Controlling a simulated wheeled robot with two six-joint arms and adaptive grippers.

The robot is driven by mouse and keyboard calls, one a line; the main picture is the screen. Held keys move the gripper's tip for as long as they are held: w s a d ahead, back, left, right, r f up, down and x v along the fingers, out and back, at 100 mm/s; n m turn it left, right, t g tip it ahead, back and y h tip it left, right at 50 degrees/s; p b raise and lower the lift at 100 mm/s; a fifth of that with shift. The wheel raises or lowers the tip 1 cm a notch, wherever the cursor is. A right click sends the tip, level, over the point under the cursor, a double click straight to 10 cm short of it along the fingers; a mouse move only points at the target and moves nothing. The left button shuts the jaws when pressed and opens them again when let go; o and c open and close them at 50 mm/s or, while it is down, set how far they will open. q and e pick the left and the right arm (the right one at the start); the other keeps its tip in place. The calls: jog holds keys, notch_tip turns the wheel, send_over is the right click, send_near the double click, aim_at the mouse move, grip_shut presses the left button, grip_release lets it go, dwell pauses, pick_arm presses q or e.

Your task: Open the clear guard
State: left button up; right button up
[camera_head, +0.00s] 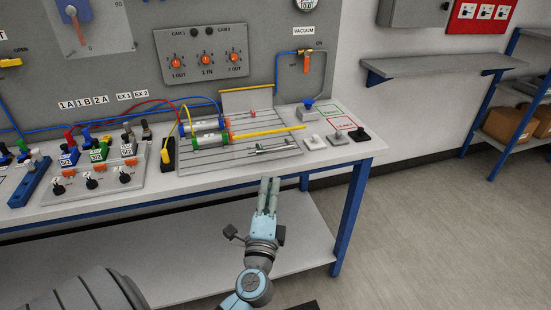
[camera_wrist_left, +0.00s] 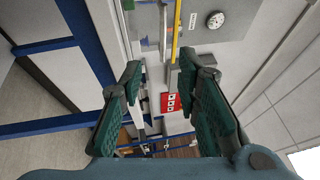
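A slotted plate (camera_head: 200,168) on the bench carries two clear cylinders (camera_head: 209,138) with green and blue end caps. A long yellow bar (camera_head: 268,131) runs across the plate, and it also shows in the left wrist view (camera_wrist_left: 177,30). A raised panel with a yellow top edge (camera_head: 247,102) stands behind the plate. The clear guard's sheet is not distinct; I cannot tell which yellow edge belongs to it. My left gripper (camera_head: 269,184) is in front of the bench's front edge, apart from the bar. Its fingers (camera_wrist_left: 155,95) are apart and empty. My right gripper is out of view.
Valve blocks with coloured tubes (camera_head: 98,155) stand left of the plate. The bench's blue leg (camera_head: 350,215) stands right of my gripper; open floor lies beyond.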

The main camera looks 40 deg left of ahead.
aim_at(275, 149)
pick_arm(q)
jog(key=x, duration=1.4)
jog(key=shift+a+r+p, duration=0.2)
jog(key=shift+r+p, duration=0.05)
jog(key=shift+p, duration=0.15)
jog(key=shift+c, duration=0.4)
grip_shut()
